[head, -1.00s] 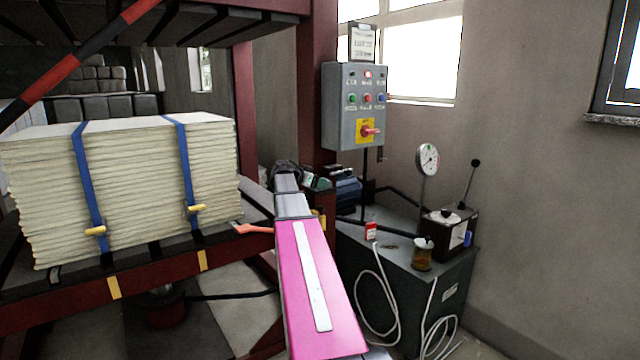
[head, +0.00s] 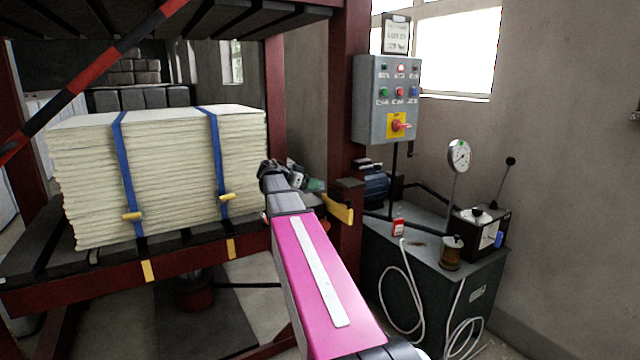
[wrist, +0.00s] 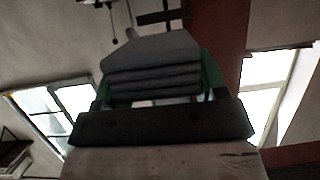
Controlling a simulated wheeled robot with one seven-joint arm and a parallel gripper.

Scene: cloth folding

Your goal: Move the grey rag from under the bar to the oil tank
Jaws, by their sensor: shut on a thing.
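The grey rag is a folded, layered pad (wrist: 150,70) in the wrist view. My gripper (wrist: 157,88) is shut on it, with a green finger at each side. In the head view my gripper's green part (head: 314,185) shows beyond my arm, at the press column; the rag cannot be made out clearly there. The oil tank (head: 425,310) is a dark grey-green box at the lower right, and my gripper is to the left of it. A red-and-black striped bar (head: 95,75) slants across the upper left.
A strapped stack of cream sheets (head: 170,170) is left of my arm. A red column (head: 350,130) with a control box (head: 388,100) stands between stack and tank. On the tank are a gauge (head: 459,156), a lever box (head: 480,232), an amber jar (head: 451,252) and a red bottle (head: 398,225).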

